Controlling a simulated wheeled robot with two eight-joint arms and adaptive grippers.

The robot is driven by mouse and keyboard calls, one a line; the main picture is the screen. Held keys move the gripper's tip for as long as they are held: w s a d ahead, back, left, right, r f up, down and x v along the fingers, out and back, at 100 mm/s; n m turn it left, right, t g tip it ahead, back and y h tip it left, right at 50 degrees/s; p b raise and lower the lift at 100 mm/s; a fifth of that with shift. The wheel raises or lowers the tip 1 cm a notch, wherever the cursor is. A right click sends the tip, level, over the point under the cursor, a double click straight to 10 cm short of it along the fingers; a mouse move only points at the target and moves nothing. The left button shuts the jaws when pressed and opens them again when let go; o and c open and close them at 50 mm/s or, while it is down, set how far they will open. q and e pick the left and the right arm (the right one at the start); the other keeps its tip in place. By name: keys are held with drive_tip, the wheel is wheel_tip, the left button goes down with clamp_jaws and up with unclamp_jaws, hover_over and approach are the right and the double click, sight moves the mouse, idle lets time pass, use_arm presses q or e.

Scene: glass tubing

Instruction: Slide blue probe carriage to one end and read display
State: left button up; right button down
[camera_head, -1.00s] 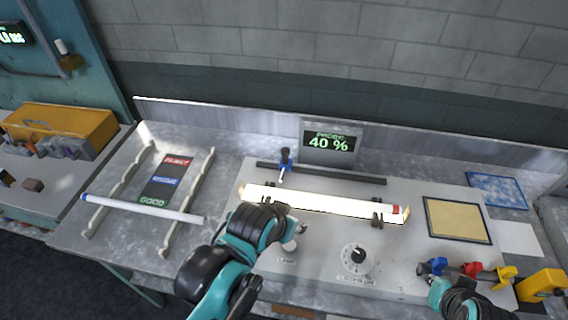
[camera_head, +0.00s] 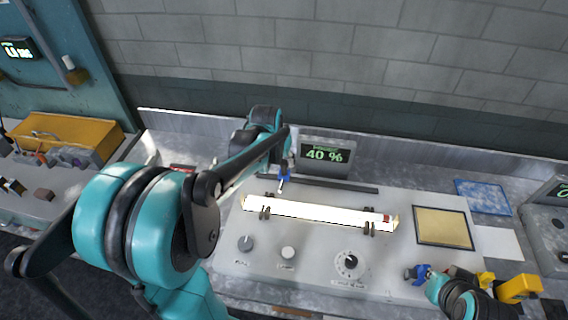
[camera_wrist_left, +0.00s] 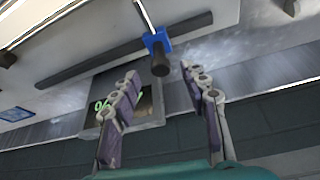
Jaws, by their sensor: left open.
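The blue probe carriage (camera_head: 284,174) sits near the left end of the dark rail (camera_head: 340,185), just behind the glowing tube (camera_head: 310,211). The display (camera_head: 325,154) behind the rail reads 40 %. My left gripper (camera_head: 287,152) is at the carriage, partly hidden by its own arm. In the left wrist view the gripper (camera_wrist_left: 160,74) is open, with the blue carriage (camera_wrist_left: 156,41) and its dark knob just beyond and between the fingertips; contact cannot be told. My right gripper (camera_head: 438,285) is at the lower right; its jaws are unclear.
A console with a dial (camera_head: 349,262) and knobs lies in front of the tube. A tan framed pad (camera_head: 442,227), a blue mat (camera_head: 484,196) and yellow-handled items (camera_head: 518,288) are at the right. My left arm covers most of the sorting rack.

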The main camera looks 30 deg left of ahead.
sight(283, 164)
use_arm(q)
drive_tip(key=b+x, duration=0.2)
drive_tip(key=x, duration=0.5)
drive_tip(key=shift+w+f, duration=0.1)
drive_tip(key=shift+f, duration=0.2)
clamp_jaws()
